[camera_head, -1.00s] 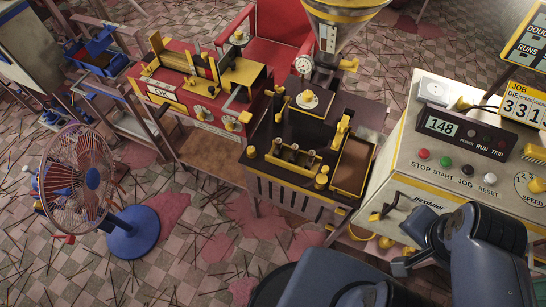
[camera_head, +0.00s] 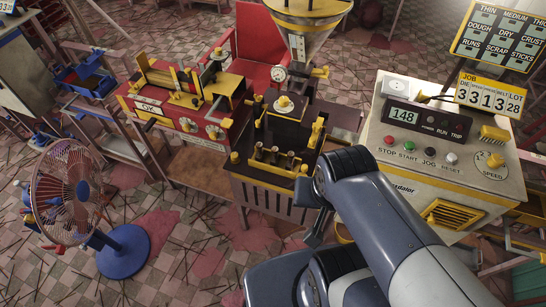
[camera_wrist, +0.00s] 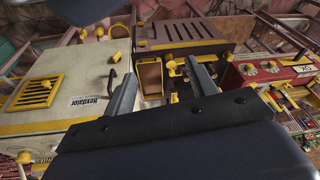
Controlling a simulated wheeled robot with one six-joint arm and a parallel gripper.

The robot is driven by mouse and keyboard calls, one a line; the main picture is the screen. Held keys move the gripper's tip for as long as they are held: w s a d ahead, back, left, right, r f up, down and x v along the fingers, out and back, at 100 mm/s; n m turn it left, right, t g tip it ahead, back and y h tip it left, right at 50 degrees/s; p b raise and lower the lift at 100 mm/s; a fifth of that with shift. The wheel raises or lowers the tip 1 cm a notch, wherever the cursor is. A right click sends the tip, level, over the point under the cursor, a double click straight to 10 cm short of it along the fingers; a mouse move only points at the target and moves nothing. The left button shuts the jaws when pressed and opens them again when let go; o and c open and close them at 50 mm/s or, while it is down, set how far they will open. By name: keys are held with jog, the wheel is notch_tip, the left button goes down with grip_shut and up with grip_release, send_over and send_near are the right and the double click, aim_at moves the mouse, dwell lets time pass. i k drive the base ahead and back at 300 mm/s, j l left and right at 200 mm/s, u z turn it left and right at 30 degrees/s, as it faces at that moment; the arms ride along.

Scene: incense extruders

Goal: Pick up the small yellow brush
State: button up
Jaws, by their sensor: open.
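The small yellow brush (camera_head: 494,134) lies on the sloping panel of the pale control cabinet (camera_head: 385,86), right of the dark display, in the head view. Its bristles look yellow, and it sits above the speed dial. I cannot make it out in the wrist view. My gripper (camera_wrist: 161,68) is open and empty in the wrist view, its two dark fingers spread apart. It is over the dark extruder bench, left of and well apart from the brush. In the head view my arm partly hides the cabinet's left front.
The dark extruder bench (camera_head: 270,180) with a hopper (camera_head: 310,30) stands left of the cabinet. A red machine (camera_head: 185,105) and a fan (camera_head: 68,190) are farther left. Number signs (camera_head: 488,95) rise behind the brush. A yellow vent (camera_head: 450,214) is on the cabinet front.

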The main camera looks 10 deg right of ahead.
aim_at(487, 133)
jog(key=z, duration=2.05)
